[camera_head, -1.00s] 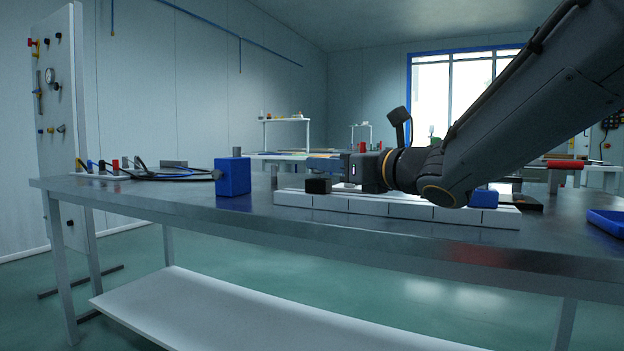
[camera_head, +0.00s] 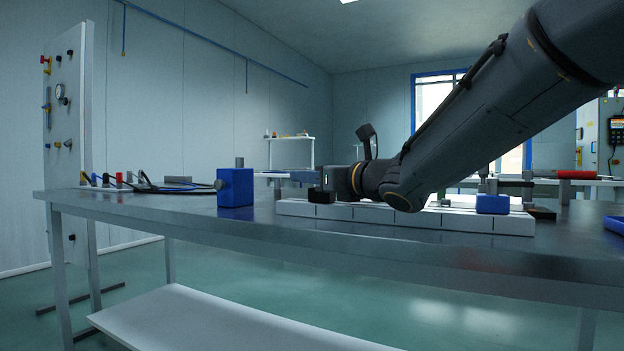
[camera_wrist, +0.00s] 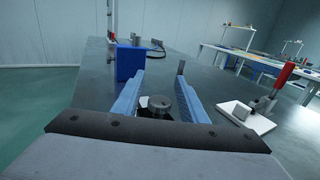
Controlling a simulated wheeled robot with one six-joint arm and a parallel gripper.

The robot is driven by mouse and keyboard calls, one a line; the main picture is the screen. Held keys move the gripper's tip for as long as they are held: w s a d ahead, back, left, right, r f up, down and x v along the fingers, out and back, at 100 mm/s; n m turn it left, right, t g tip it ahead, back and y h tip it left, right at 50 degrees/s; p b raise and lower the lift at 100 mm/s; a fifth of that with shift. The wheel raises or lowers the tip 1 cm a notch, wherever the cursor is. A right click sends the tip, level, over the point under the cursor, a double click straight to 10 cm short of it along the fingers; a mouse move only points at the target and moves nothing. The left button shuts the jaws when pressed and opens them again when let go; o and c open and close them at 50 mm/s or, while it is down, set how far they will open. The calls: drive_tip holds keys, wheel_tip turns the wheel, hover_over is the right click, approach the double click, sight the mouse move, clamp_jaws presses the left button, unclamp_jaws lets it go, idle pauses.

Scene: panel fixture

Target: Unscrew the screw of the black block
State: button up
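The small black block (camera_head: 321,196) sits at the left end of a white segmented rail on the metal table. My gripper (camera_head: 304,177) is level just above it, its blue fingers reaching left past the block. In the wrist view my gripper (camera_wrist: 159,80) is open. A round grey screw head (camera_wrist: 160,103) shows between the two fingers, nearer their base, with a gap on either side. The block under the screw is mostly hidden there by my gripper body and the screw head.
A blue block (camera_head: 235,187) with grey knobs stands left of the rail (camera_head: 370,215). Another blue block (camera_head: 492,204) sits near the rail's right end. Cables (camera_head: 165,187) lie at the table's far left. A red-handled clamp (camera_wrist: 268,100) on a white plate stands right in the wrist view.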

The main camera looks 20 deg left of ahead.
clamp_jaws()
drive_tip(key=shift+n+g, duration=0.3)
drive_tip(key=shift+g, duration=0.1)
